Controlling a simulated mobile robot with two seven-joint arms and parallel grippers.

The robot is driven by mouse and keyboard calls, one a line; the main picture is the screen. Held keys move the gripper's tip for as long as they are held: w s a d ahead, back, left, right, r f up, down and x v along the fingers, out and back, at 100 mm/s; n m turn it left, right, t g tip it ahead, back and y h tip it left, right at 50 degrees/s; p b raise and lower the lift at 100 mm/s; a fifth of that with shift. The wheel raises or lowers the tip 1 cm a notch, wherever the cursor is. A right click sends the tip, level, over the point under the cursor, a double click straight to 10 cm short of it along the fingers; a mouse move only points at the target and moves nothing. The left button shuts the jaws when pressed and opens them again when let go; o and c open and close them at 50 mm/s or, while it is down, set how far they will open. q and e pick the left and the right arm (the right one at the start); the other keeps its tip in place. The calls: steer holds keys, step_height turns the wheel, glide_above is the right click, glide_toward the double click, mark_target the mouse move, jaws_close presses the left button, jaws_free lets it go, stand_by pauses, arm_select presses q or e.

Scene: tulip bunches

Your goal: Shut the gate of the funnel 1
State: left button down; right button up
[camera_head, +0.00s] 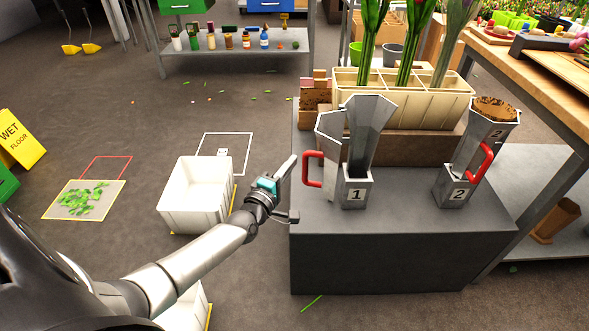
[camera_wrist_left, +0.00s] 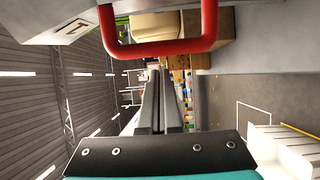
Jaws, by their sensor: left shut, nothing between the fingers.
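Funnel 1 (camera_head: 368,130) is a grey metal funnel on a square base marked 1, standing on the dark grey bench. Its gate (camera_head: 328,128) is a metal flap on the left side that stands swung out from the funnel, with a red handle (camera_head: 306,169). The red handle also shows large at the top of the left wrist view (camera_wrist_left: 160,48). My left gripper (camera_head: 290,166) is shut and empty, just left of the handle and apart from it in the head view. In the left wrist view its fingers (camera_wrist_left: 158,85) point just below the handle. My right gripper is not in view.
Funnel 2 (camera_head: 478,150), with brown material on top and a red handle, stands to the right on the bench (camera_head: 400,225). A cream planter (camera_head: 428,100) with tulip stems is behind. A white crate (camera_head: 196,195) stands on the floor left of my left gripper.

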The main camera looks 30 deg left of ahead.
arm_select(q)
steer(key=shift+s+d+r, duration=0.1)
steer(key=shift+s+d, duration=0.15)
steer(key=shift+d, duration=0.6)
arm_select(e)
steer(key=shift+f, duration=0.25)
